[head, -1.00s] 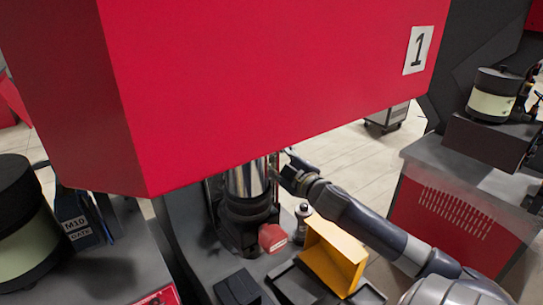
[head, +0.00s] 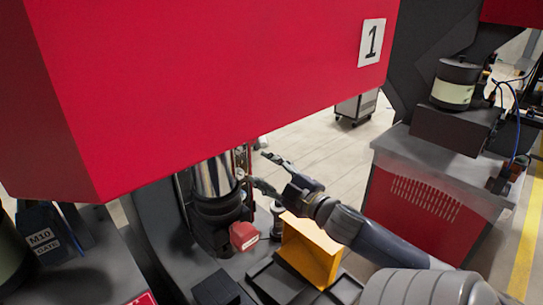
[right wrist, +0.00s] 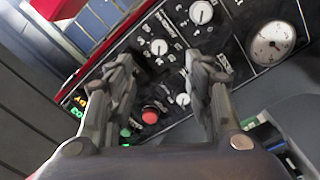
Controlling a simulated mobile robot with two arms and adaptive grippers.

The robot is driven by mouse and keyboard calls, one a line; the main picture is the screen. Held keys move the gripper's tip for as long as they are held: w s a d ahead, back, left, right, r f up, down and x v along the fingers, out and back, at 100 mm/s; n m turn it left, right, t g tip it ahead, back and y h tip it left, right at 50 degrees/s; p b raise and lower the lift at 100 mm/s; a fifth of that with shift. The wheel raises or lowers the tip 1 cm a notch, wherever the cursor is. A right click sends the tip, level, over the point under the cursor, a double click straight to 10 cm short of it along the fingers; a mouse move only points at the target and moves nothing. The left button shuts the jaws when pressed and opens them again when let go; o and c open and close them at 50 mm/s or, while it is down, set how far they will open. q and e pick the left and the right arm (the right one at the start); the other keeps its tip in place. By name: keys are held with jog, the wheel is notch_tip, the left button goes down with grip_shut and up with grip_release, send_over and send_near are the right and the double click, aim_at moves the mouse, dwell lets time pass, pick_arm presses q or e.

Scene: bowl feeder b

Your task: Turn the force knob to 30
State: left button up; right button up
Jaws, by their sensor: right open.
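The dark control panel shows in the right wrist view with several white-pointer knobs. One is the upper knob (right wrist: 201,12), one the middle knob (right wrist: 159,47) and one the lower small knob (right wrist: 183,99). The labels are too small to read, so I cannot tell which is the force knob or its setting. My right gripper (head: 261,170) is open and empty beside the machine's steel column. In the right wrist view its fingers (right wrist: 160,65) spread in front of the panel, with the middle knob between them. My left gripper is out of view.
The large red machine housing (head: 210,80) overhangs the column (head: 214,178). A yellow bin (head: 308,250) stands below my right forearm. The panel also has a red button (right wrist: 150,116) and a round gauge (right wrist: 272,42). Open floor lies behind.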

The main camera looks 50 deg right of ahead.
jog(key=shift+s+a, duration=0.1)
jog(key=shift+s, duration=0.65)
